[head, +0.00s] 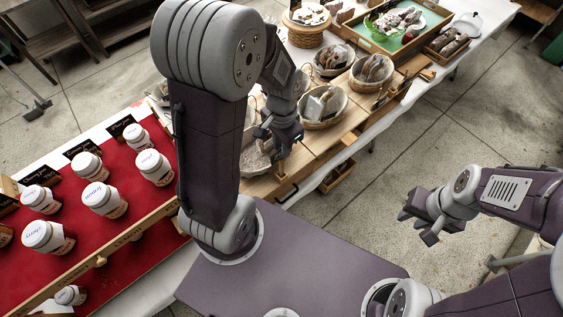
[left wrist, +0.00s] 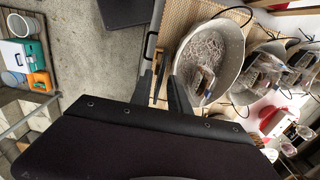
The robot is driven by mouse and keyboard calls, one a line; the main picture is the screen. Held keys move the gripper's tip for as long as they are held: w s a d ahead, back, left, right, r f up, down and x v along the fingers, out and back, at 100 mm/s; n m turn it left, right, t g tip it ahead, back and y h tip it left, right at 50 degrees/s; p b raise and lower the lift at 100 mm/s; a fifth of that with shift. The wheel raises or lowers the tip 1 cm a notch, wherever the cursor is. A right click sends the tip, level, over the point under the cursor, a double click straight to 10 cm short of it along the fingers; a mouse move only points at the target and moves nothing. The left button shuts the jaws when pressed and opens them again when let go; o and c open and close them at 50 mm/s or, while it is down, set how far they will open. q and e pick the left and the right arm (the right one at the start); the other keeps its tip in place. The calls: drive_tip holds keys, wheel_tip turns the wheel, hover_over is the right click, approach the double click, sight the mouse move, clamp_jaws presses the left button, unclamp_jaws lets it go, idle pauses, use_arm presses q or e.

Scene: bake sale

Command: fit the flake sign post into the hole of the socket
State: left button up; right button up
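My left gripper (head: 281,138) is over the wooden front edge of the table, beside the baskets. In the left wrist view its two fingers (left wrist: 160,82) stand apart, and a narrow light wooden piece shows between them. A small wooden piece (head: 283,164) is also visible just below this gripper in the head view. I cannot tell whether it is the flake sign post, the socket or part of the tray, nor whether the fingers touch it. No hole can be made out. My right gripper (head: 422,220) is open and empty above the floor on the right.
Baskets of wrapped goods (head: 323,107) stand close to my left gripper; a grey basket (left wrist: 213,57) fills the wrist view's middle. Several white-lidded jars (head: 104,199) stand on the red cloth (head: 135,270) at left. A green-lined tray (head: 398,45) is at the back.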

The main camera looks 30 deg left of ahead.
use_arm(q)
drive_tip(key=shift+r, duration=0.1)
drive_tip(key=shift+c, duration=0.3)
drive_tip(key=shift+s, duration=0.2)
clamp_jaws()
drive_tip(key=shift+w+r, duration=0.1)
drive_tip(key=shift+r+p, duration=0.45)
drive_tip(key=shift+p, duration=0.15)
drive_tip(key=shift+r+p, duration=2.2)
drive_tip(key=shift+r, duration=0.1)
